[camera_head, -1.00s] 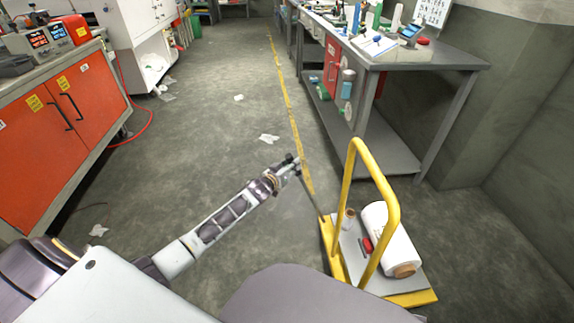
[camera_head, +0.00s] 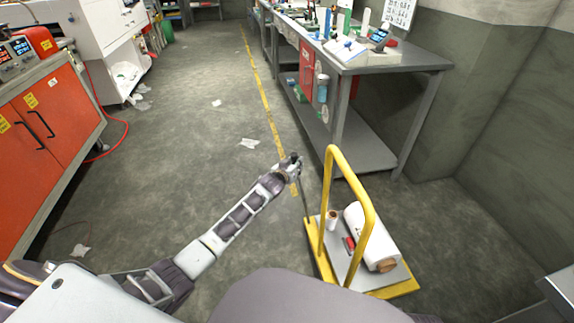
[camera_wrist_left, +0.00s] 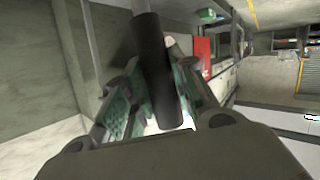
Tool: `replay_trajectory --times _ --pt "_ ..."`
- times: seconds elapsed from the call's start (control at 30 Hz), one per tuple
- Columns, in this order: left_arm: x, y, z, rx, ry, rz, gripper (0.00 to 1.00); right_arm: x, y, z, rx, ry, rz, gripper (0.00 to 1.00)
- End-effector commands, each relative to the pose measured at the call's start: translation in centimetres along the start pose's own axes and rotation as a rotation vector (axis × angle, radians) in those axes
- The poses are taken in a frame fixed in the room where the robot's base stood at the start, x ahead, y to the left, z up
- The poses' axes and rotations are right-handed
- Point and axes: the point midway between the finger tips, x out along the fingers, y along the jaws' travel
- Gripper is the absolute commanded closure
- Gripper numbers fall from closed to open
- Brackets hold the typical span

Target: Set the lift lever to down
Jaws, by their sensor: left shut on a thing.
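The lift lever (camera_head: 304,196) is a thin dark rod. It rises from the left edge of the yellow cart (camera_head: 403,289) and leans slightly left at its top. My left gripper (camera_head: 291,164) is at the lever's upper end. In the left wrist view the lever's black round grip (camera_wrist_left: 157,70) lies between the two green-padded fingers of my left gripper (camera_wrist_left: 158,98), which are shut on it. The lever's foot is too small to make out clearly. My right gripper is not in view.
The cart carries a white film roll (camera_head: 369,238), a small roll (camera_head: 332,221) and a red item (camera_head: 349,244). Its yellow hoop handle (camera_head: 367,205) stands right of my left gripper. A workbench (camera_head: 388,60) stands behind. Open floor lies left, with scraps of film (camera_head: 249,143).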

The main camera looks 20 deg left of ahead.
Motion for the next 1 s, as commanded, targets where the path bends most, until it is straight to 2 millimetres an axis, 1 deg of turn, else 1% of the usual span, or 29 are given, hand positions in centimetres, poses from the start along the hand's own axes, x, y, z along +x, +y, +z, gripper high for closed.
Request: replay_trajectory --times 0.03,0.33,0.47,0.6,0.8,1.0 --pt "0.5 -0.4 -1.1 0.007 0.000 -0.019 1.00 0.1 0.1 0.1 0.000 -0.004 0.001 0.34" --pt "2.9 3.3 -1.8 0.078 -0.050 -0.051 1.00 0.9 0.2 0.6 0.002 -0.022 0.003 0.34" --pt "3.9 4.8 -2.0 0.107 -0.071 -0.064 1.00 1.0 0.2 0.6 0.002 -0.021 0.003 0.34" --pt "4.8 6.0 -2.1 0.131 -0.088 -0.075 1.00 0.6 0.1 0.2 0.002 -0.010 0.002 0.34" --pt "5.6 7.0 -2.2 0.156 -0.104 -0.086 1.00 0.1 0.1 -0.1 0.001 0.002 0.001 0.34" --pt "5.9 7.4 -2.3 0.167 -0.109 -0.090 1.00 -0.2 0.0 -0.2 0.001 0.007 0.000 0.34"
